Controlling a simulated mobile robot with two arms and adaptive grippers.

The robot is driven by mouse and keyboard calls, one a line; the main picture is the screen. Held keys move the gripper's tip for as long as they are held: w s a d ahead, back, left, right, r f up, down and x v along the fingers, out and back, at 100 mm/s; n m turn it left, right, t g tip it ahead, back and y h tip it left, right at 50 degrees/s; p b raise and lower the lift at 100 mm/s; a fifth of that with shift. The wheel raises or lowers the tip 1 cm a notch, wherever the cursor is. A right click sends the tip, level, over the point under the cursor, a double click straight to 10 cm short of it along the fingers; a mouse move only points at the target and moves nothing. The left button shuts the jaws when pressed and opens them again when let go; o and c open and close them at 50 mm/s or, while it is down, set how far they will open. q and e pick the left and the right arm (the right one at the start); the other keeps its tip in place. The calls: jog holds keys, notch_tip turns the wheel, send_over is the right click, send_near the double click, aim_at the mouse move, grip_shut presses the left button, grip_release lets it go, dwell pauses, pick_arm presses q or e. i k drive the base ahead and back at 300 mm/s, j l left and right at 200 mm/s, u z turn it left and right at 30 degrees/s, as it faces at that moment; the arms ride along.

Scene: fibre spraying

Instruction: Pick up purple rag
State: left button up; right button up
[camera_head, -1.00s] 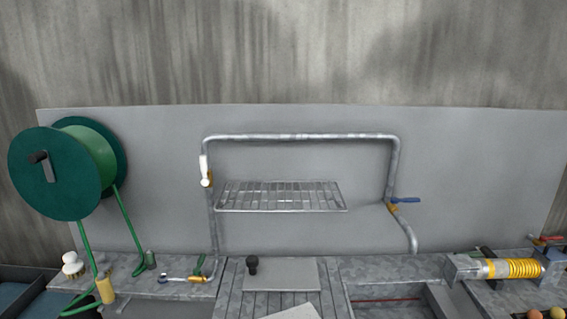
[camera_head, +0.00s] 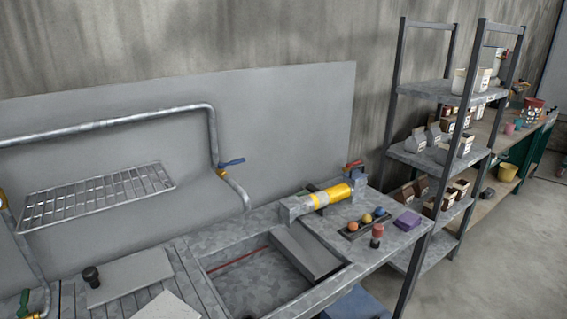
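The purple rag (camera_head: 407,220) lies folded and flat on the right end of the grey metal bench, near its right edge. It is a small flat purple block, right of a tray of coloured balls. Neither of my grippers is in view.
Close to the rag are a dark tray with coloured balls (camera_head: 366,223) and a red-topped item (camera_head: 377,236). A yellow cylinder (camera_head: 332,196) lies behind them. The sink basin (camera_head: 250,284) is left of the rag. A metal shelf rack (camera_head: 437,90) stands to the right. Open floor (camera_head: 507,262) shows at right.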

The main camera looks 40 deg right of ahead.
aim_at(406, 221)
jog(key=z, duration=2)
